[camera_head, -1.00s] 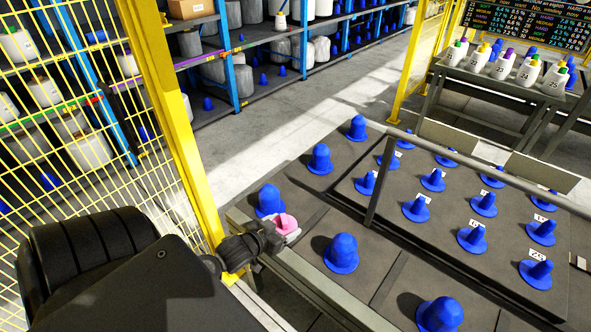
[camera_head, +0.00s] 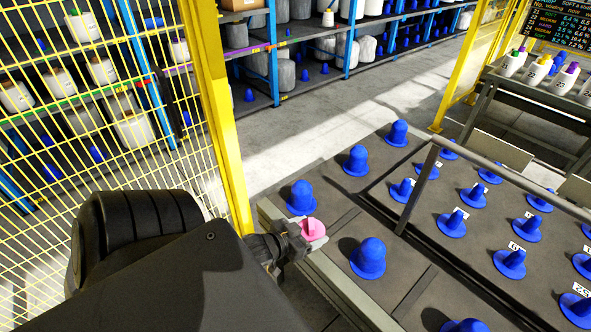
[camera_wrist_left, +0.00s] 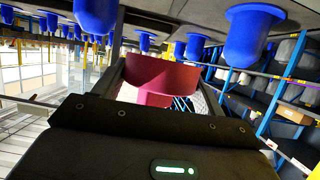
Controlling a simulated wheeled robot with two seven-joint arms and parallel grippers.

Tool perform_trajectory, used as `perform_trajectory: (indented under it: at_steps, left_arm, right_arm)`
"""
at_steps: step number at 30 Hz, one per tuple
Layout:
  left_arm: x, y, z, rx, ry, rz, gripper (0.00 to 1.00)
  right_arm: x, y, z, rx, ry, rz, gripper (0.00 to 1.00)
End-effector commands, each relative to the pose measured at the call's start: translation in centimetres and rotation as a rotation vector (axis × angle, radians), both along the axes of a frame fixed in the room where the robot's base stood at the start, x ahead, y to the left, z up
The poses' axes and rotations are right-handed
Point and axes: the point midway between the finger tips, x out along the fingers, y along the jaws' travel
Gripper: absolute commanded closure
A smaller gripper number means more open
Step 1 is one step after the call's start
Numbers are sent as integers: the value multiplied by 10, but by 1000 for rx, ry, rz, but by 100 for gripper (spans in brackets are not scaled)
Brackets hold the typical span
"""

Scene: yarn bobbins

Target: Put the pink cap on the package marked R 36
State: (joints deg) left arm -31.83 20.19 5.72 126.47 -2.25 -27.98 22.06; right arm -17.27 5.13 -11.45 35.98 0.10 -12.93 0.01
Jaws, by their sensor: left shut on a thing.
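My left gripper (camera_head: 308,237) is shut on the pink cap (camera_head: 312,228). In the left wrist view (camera_wrist_left: 160,80) the pink cap fills the space between the fingers. It is held at the left edge of the dark table, close to a blue bobbin (camera_head: 301,197) and left of another blue bobbin (camera_head: 368,258). White bottle-like packages with coloured caps (camera_head: 537,70) stand on a rack at the upper right. The marking R 36 is not readable on any package. My right gripper is not in view.
Blue cones with white number tags (camera_head: 452,222) stand on the dark table, behind a grey metal rail (camera_head: 421,180). A yellow post (camera_head: 211,90) and mesh fence stand at the left. Shelves (camera_head: 262,50) line the back. The floor aisle (camera_head: 300,140) between is clear.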

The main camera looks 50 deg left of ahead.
Motion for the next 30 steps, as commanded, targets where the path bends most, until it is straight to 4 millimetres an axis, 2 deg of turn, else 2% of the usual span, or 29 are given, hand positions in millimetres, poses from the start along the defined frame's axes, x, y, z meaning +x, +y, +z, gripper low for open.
perform_trajectory:
  at_steps: [5,9,12,15,18,21,30]
  left_arm:
    - [40,-84,30,-8,-15,-108,54]
    - [61,-160,67,-5,-16,-232,54]
    - [67,-207,97,-2,-16,-322,54]
    - [67,-245,124,2,-15,-402,54]
    - [64,-272,146,9,-14,-465,54]
    - [60,-286,156,9,-9,-497,54]
    - [57,-293,161,0,-2,-511,54]
  right_arm:
    - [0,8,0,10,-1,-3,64]
    - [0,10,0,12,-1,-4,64]
    - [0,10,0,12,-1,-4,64]
    - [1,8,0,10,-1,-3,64]
    - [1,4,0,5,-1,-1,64]
    - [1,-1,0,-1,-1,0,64]
    - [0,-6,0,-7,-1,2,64]
